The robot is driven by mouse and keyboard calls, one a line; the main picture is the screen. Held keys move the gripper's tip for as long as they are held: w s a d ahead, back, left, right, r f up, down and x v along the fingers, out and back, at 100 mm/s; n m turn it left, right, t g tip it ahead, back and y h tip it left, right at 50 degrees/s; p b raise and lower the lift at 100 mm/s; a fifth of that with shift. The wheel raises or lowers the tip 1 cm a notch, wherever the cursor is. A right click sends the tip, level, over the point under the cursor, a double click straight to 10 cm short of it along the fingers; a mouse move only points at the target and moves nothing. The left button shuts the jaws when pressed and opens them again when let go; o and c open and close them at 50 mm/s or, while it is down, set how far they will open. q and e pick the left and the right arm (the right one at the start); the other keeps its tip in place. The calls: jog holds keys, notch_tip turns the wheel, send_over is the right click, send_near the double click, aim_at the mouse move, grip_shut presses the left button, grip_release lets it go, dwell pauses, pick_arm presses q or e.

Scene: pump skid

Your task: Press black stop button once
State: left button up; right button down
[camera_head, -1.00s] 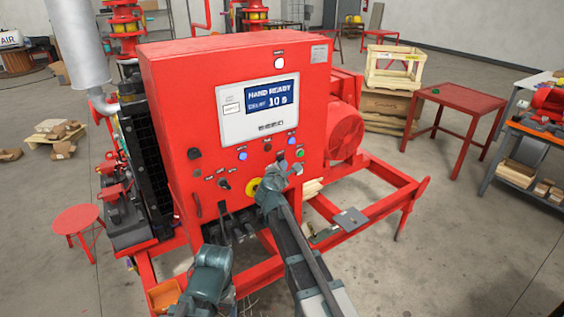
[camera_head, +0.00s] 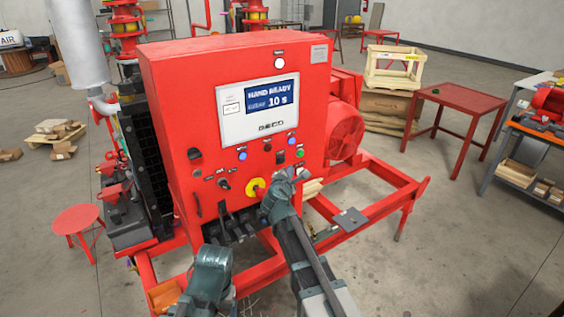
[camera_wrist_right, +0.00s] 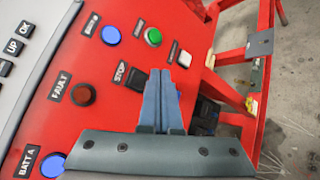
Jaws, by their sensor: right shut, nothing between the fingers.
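The black stop button (camera_wrist_right: 135,79) is on the red panel beside its STOP label (camera_wrist_right: 120,73); it also shows in the head view (camera_head: 281,157). My right gripper (camera_wrist_right: 161,74) is shut and empty, with its fingertips just right of the button in the wrist view. I cannot tell whether it touches the panel. In the head view the right gripper (camera_head: 290,174) is just below the button. My left gripper cannot be made out.
A green button (camera_wrist_right: 153,37), a blue lamp (camera_wrist_right: 110,35) and a brown fault lamp (camera_wrist_right: 83,95) are near the stop button. A yellow-and-red knob (camera_head: 255,189) is left of the right gripper. The display (camera_head: 271,95) reads HAND READY and 10 s.

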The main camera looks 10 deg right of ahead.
jog(key=shift+s+d, duration=0.25)
jog(key=shift+s, duration=0.35)
jog(key=shift+s+d, duration=0.2)
jog(key=shift+s, duration=0.35)
jog(key=s+a+f+m+g+y+b, duration=0.1)
jog(key=s+a+f+m+g, duration=0.3)
jog(key=s+f, duration=0.3)
jog(key=s+a+f+m+g+y+b, duration=0.2)
jog(key=s+a+f+m+g, duration=0.3)
jog(key=s, duration=1)
jog(key=s+a+f+m+g+y+b, duration=0.2)
jog(key=s+a+f+m+g, duration=0.3)
jog(key=s+f, duration=0.5)
jog(key=shift+s+a+f+m, duration=0.15)
jog(key=shift+s+a+m, duration=0.8)
jog(key=shift+a, duration=0.25)
